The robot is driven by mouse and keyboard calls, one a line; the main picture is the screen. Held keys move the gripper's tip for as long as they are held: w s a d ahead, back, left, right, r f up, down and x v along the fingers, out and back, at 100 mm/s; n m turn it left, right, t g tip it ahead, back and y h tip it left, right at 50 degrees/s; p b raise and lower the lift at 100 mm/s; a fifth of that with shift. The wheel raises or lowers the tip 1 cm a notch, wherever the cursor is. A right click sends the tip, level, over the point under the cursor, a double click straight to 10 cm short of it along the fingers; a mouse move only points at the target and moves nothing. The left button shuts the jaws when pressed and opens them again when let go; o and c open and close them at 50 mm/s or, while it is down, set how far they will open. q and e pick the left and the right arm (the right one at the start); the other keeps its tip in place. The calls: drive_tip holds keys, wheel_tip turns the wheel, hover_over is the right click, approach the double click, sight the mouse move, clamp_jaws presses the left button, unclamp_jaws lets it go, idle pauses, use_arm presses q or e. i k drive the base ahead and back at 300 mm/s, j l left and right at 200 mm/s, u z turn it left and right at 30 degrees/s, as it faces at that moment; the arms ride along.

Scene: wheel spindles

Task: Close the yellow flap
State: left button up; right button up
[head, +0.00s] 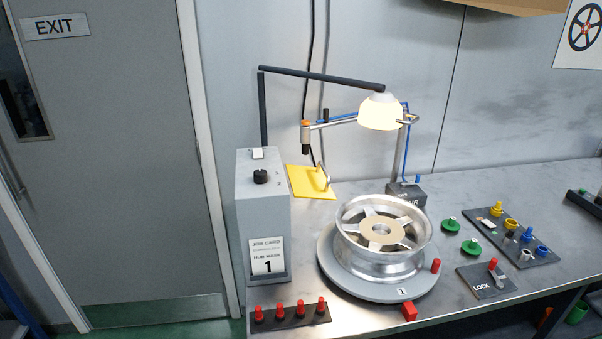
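The yellow flap (309,182) is a flat yellow plate with a small pale handle (325,176) near its right edge. It sticks out to the right of the tall grey box (262,205), at about mid-height of the box. Its left edge lies close to the box's right side, and the hinge cannot be made out. Neither of my grippers is in the head view.
A lamp (380,112) on a black arm reaches over the wheel rim (383,237), which lies on a round grey turntable (333,272). Red pegs (290,312) stand at the front left. Small coloured parts (510,224) and a LOCK plate (487,281) lie to the right.

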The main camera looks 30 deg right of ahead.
sight(306, 182)
drive_tip(key=z, duration=1.15)
